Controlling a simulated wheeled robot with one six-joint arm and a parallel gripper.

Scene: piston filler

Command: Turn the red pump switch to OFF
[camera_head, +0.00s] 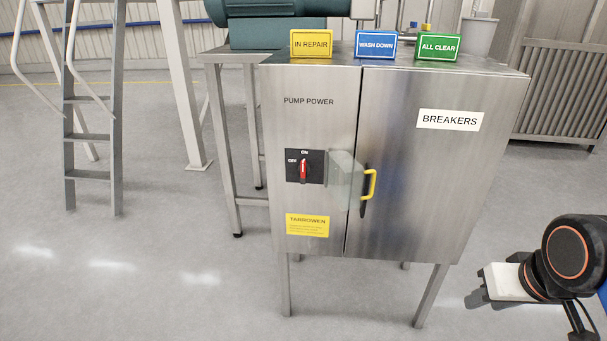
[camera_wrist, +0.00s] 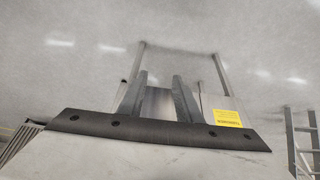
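The red pump switch (camera_head: 303,170) sits on a black plate on the left front of the steel cabinet, under the "PUMP POWER" lettering. Its handle stands upright, toward the ON mark at the top; OFF is marked at the left. A clear cover (camera_head: 343,178) stands swung out to the right of the plate, leaving the switch uncovered. My gripper (camera_head: 483,285) is at the lower right in the head view, well apart from the cabinet. In the wrist view my gripper (camera_wrist: 161,90) has its two fingers apart with nothing held; the switch cannot be made out there.
A yellow handle (camera_head: 370,184) sticks out from the right door, just right of the cover. Yellow, blue and green signs (camera_head: 376,46) stand on the cabinet top. A yellow label (camera_head: 308,225) is below the switch. A ladder (camera_head: 90,136) stands left. The floor before the cabinet is clear.

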